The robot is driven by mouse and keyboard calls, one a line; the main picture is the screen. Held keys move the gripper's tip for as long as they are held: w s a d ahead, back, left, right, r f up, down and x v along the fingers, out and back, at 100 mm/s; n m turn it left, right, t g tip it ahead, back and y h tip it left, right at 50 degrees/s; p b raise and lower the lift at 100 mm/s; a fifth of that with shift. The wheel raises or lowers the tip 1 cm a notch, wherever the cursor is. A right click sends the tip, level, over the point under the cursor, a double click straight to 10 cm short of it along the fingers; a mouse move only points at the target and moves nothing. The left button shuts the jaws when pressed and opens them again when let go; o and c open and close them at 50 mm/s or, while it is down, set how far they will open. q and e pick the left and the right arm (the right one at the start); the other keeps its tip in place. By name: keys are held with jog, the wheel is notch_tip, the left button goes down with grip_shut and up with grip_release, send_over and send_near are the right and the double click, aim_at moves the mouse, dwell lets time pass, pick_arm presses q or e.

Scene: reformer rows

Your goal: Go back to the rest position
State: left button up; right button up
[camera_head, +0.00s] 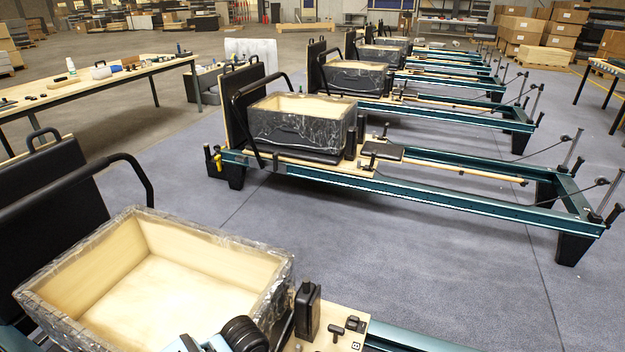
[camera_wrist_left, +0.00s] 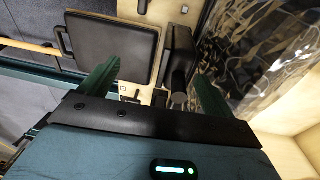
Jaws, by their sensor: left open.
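My left gripper (camera_wrist_left: 158,74) is open, with its two green fingers apart and nothing held between them. It is above a pale wooden board (camera_wrist_left: 135,88) of the nearest reformer, over small black fittings and beside an upright black block (camera_wrist_left: 178,58). The plastic-wrapped box (camera_wrist_left: 250,50) is to the right of the fingers in the wrist view. In the head view that open, empty box (camera_head: 150,285) fills the lower left, and a pale blue and black part of my arm shows at its front edge. The fingers are hidden there. My right gripper is not in view.
A black bar (camera_head: 130,165) and upright pad (camera_head: 50,215) stand behind the near box. Another teal reformer (camera_head: 400,190) with a wrapped box (camera_head: 300,130) stands beyond, with more in a row. A workbench (camera_head: 105,75) is at the left. Grey floor (camera_head: 430,265) lies open between the reformers.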

pick_arm(q)
jog(key=s+d+f+n+t+h+p, duration=0.1)
jog(key=s+d+t+h, duration=0.1)
jog(key=s, duration=0.4)
jog(key=s+d+f+t+h+p, duration=0.1)
jog(key=s+d+f+t+h, duration=0.15)
jog(key=s, duration=0.35)
jog(key=s+a+r+t+y, duration=0.2)
jog(key=s+a, duration=0.5)
jog(key=s+a+r+n+t+y+p, duration=0.1)
jog(key=s+a+t, duration=0.1)
jog(key=s+a, duration=0.5)
jog(key=shift+r+y, duration=0.35)
jog(key=shift+r, duration=0.05)
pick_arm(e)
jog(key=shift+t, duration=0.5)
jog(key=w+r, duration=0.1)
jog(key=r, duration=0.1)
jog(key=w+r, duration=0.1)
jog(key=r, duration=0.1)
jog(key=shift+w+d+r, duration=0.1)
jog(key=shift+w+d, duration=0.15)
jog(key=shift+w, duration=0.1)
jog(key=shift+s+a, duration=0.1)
